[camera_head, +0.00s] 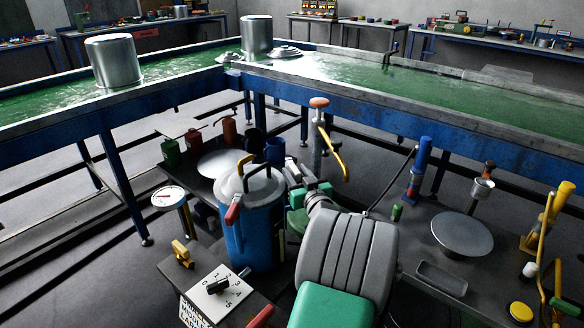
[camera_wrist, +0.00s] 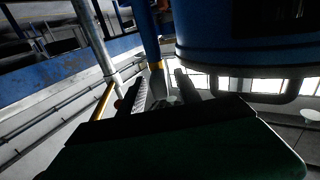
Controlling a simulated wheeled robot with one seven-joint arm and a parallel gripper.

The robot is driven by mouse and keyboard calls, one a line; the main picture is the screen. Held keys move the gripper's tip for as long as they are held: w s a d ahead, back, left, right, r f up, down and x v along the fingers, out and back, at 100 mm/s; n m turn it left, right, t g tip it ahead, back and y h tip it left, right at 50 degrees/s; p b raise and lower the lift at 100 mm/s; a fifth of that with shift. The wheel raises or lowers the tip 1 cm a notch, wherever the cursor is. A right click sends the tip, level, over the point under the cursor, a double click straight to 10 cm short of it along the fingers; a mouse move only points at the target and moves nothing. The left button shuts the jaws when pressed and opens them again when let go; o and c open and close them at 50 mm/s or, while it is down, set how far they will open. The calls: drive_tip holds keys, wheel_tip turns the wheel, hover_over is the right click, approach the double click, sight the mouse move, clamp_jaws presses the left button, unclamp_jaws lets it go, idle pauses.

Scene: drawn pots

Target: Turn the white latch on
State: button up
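I cannot make out a clearly white latch in either view. A white square plate (camera_head: 217,292) with numbers and a black turning knob (camera_head: 218,285) sits on the dark bench, front left. A small white knob (camera_head: 530,269) is by the yellow lever at the far right. The blue pot (camera_head: 253,228) has a grey lid, a yellow-and-black handle and a red side grip. My gripper (camera_wrist: 161,85) shows two separated fingers with nothing visible between them. In the wrist view, a large blue rounded body (camera_wrist: 250,50) is close on the right.
A round gauge (camera_head: 168,197) stands left of the pot. A yellow valve handle (camera_head: 182,252) is near the plate. A round grey plate (camera_head: 462,235) is on the right. Long blue-framed green tables (camera_head: 480,118) bound the back.

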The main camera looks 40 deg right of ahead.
drive_tip(key=shift+x, duration=1.45)
drive_tip(key=shift+c, duration=0.6)
clamp_jaws()
